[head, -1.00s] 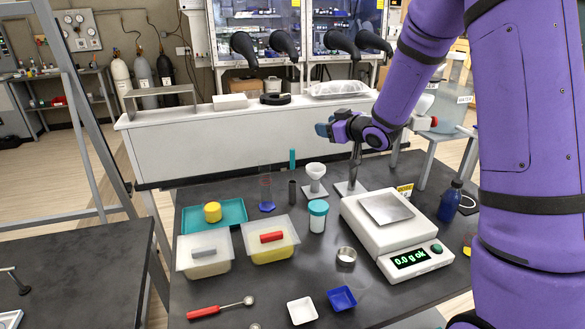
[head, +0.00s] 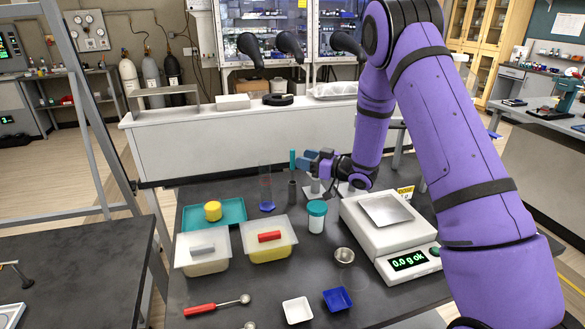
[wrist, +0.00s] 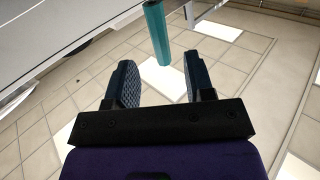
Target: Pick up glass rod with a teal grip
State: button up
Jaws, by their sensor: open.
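The glass rod's teal grip (head: 292,159) stands upright above a small dark cylindrical holder (head: 292,192) at the back of the table. The rod's glass part is not clearly visible. My gripper (head: 303,159) is open, just right of the grip in the head view, with its fingers toward it. In the wrist view the teal grip (wrist: 156,36) lies just beyond the fingertips, between the lines of the two open fingers (wrist: 160,62), and appears apart from both.
A graduated cylinder (head: 266,190) stands left of the holder. A funnel stand (head: 312,190) is close on the right, partly hidden by my gripper. A teal-lidded jar (head: 316,217) and a balance (head: 373,225) are nearer. The table's back edge is close behind.

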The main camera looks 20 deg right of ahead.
jog(key=x, duration=0.6)
jog(key=shift+w+a, duration=0.2)
jog(key=shift+a, duration=0.1)
jog(key=shift+f, duration=0.1)
grip_shut()
